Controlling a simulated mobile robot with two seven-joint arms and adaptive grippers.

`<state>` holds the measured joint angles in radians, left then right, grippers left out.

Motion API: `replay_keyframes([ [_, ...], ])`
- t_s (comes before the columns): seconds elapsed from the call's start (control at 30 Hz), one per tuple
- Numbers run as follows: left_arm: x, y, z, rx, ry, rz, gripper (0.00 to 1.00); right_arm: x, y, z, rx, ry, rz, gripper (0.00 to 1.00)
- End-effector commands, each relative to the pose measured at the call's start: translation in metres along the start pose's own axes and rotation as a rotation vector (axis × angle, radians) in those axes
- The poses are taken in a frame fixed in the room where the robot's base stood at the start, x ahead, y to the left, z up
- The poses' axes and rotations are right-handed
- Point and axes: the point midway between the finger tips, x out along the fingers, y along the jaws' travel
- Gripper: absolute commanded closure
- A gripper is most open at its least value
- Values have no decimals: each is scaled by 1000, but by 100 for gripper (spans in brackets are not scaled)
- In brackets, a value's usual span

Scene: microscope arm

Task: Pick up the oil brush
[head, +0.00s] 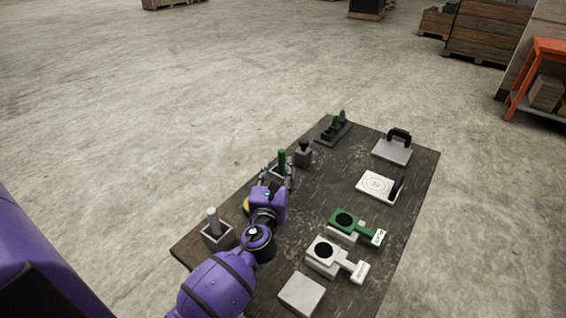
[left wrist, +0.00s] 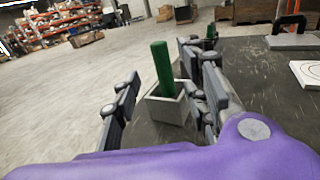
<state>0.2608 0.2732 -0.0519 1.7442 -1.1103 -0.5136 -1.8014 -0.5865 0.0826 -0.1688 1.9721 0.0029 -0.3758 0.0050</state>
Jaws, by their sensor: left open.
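A green upright handle (head: 282,157), which I take for the oil brush, stands in a small grey square cup (left wrist: 167,108) near the left edge of the dark table. The handle (left wrist: 161,66) leans slightly in the left wrist view; its lower end is hidden in the cup. My left gripper (head: 276,175) is open, its fingers pointing at the cup. In the left wrist view the handle shows between the two fingers, and I see no clear contact. A similar cup with a grey handle (head: 212,219) stands nearer to me. My right gripper is not in view.
On the dark table (head: 330,178) are a dark knobbed block (head: 304,155), a green-and-black stand (head: 334,130), a black-handled plate (head: 392,150), a white plate (head: 376,186), a green tool (head: 352,226), a white tool (head: 335,257) and a grey block (head: 302,293).

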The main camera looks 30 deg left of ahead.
Motion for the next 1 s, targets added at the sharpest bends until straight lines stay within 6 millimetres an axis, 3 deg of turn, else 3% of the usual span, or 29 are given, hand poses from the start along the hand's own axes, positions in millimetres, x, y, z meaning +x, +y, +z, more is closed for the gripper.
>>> replay_keyframes([
  [0.4, 57, -3, -3, 0, -1, 1, 60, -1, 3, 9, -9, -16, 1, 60],
  [0.77, 67, -3, -3, -1, -1, 0, 60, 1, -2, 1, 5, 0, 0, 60],
  [1.0, 67, -3, -3, -1, -1, 0, 91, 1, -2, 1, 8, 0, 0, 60],
])
